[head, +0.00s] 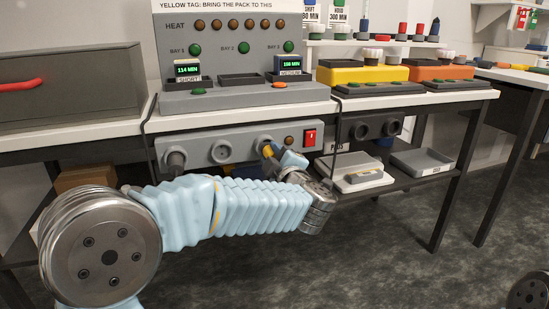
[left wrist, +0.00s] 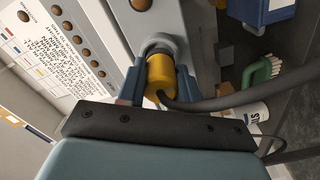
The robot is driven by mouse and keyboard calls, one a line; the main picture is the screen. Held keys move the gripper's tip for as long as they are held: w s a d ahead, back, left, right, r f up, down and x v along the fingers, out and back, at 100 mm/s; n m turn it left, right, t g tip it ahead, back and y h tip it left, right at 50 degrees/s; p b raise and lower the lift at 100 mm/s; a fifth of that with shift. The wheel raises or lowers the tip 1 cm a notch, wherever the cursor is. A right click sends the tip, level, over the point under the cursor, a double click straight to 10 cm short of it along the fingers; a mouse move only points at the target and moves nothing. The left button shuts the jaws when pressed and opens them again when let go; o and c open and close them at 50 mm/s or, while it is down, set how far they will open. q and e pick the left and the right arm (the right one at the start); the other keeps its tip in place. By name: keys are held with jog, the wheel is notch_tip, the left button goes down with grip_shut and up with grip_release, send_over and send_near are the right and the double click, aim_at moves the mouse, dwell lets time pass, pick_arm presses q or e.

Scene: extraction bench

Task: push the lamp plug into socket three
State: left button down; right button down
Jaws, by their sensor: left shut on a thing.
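The yellow plug (head: 269,151), the likely lamp plug, is in my left gripper (head: 278,158) at the third socket from the left (head: 265,139) on the grey panel under the bench. In the left wrist view the plug (left wrist: 160,76) sits between the two fingers (left wrist: 160,82), with its front end at the round grey socket (left wrist: 158,44). How deep it sits cannot be told. A dark cable (left wrist: 225,101) runs from it to the right. The first socket holds a dark plug (head: 175,162); the middle socket (head: 221,152) looks empty. My right gripper is out of view.
A red switch (head: 310,137) is on the panel right of the third socket. A heater unit (head: 240,95) stands on the bench above. The floor in front is clear.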

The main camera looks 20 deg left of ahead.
pick_arm(q)
jog(key=shift+x, duration=0.8)
jog(key=c, duration=0.7)
grip_release()
jog(key=shift+o, duration=0.2)
